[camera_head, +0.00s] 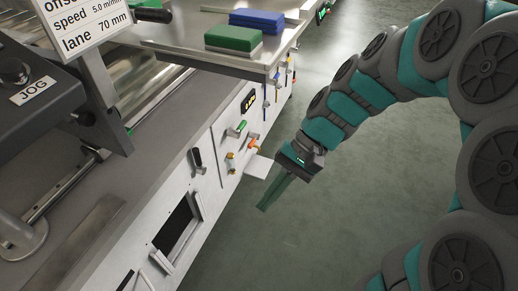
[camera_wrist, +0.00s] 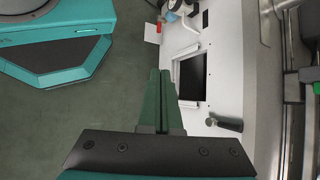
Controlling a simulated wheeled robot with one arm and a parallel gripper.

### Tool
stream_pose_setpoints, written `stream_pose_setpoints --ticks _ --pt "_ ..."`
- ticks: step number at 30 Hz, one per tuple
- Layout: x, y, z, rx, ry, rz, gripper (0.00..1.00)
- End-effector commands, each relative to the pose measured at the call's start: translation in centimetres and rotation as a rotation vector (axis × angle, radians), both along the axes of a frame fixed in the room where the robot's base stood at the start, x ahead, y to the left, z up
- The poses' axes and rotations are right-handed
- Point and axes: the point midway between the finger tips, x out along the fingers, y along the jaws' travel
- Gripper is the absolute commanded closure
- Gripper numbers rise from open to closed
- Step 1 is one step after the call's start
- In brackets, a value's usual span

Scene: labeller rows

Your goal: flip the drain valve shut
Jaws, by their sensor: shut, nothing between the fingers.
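My gripper (camera_head: 262,206) is shut and empty, its dark green fingers held over the floor in front of the white machine panel. In the wrist view its fingertips (camera_wrist: 160,72) lie together beside the panel, touching nothing. A black handle (camera_head: 198,160) is farther left. I cannot tell for sure which is the drain valve; labels there are too small to read.
A pale plate (camera_head: 259,167) juts out from the panel near my wrist. A dark framed opening (camera_head: 176,228) is lower left; it also shows in the wrist view (camera_wrist: 192,78). A steel table (camera_head: 190,52) with a green block (camera_head: 233,39) overhangs above. The floor (camera_head: 310,235) is clear.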

Motion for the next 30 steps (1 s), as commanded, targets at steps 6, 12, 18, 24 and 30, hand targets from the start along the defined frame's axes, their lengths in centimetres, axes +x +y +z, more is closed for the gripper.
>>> stream_pose_setpoints --ticks 6,12,18,24,30 --pt "5.6 3.8 -2.2 0.171 0.169 -0.138 1.0" --pt "11.6 5.9 -4.6 0.314 0.314 -0.286 1.0" --pt "18.0 6.5 -8.1 0.444 0.456 -0.448 1.0" --pt "24.4 5.4 -13.3 0.556 0.583 -0.625 1.0" --pt "30.2 2.6 -20.2 0.649 0.69 -0.816 1.0"
